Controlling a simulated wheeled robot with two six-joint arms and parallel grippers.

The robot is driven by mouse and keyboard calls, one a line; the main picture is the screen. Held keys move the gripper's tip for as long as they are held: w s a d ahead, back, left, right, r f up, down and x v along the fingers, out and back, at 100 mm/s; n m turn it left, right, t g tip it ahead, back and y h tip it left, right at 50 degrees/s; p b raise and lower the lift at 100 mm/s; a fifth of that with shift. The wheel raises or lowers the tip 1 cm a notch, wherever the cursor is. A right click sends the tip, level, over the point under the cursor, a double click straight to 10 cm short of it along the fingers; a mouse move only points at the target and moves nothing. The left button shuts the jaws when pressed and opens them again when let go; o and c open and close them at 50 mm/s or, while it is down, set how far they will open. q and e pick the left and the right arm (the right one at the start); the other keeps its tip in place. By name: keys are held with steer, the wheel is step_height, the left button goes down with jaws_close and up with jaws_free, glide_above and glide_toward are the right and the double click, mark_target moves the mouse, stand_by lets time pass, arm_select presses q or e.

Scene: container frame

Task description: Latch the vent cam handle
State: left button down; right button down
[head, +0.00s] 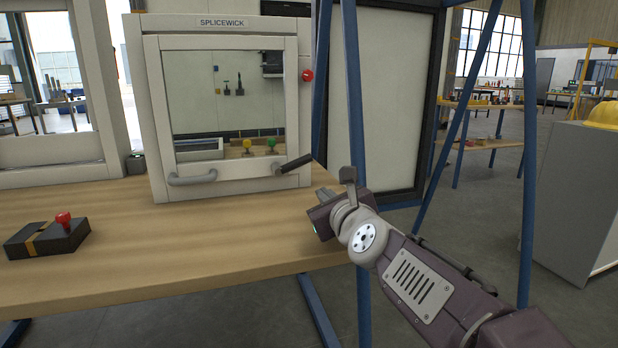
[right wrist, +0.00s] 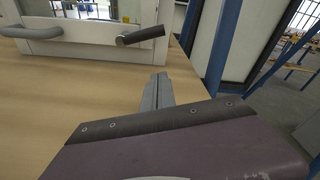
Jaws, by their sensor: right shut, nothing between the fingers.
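The vent cam handle (head: 294,164) is a dark grip on a light round pivot at the lower right of the white framed window (head: 222,183) labelled SPLICEWICK. Its grip points right and slightly up. It also shows at the top of the right wrist view (right wrist: 140,36). My right gripper (head: 325,193) is shut and empty, over the right end of the table, below and to the right of the handle and apart from it. Its closed fingers show in the right wrist view (right wrist: 157,91), pointing towards the window. My left gripper is not in view.
A pale bar handle (head: 192,179) is on the window's lower left. A red knob (head: 307,75) is on the right frame. A dark box with a red knob (head: 46,238) lies on the wooden table (head: 190,245). Blue posts (head: 355,90) stand at right. The table's middle is clear.

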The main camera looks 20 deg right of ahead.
mark_target(313, 200)
steer(key=w, duration=0.3)
steer(key=w+f, duration=0.1)
steer(key=w, duration=0.5)
steer(key=shift+w+f+b, duration=0.1)
steer(key=shift+f+b, duration=0.05)
steer(key=shift+b, duration=0.15)
steer(key=r+p, duration=0.1)
steer(key=p, duration=0.1)
steer(key=r+p, duration=0.2)
steer(key=shift+a+r, duration=0.2)
steer(key=shift+a, duration=0.2)
steer(key=shift+a+r+p, duration=0.1)
steer(key=shift+r+p, duration=0.1)
steer(key=shift+p, duration=0.25)
steer(key=shift+a, duration=0.1)
steer(key=shift+f, duration=0.1)
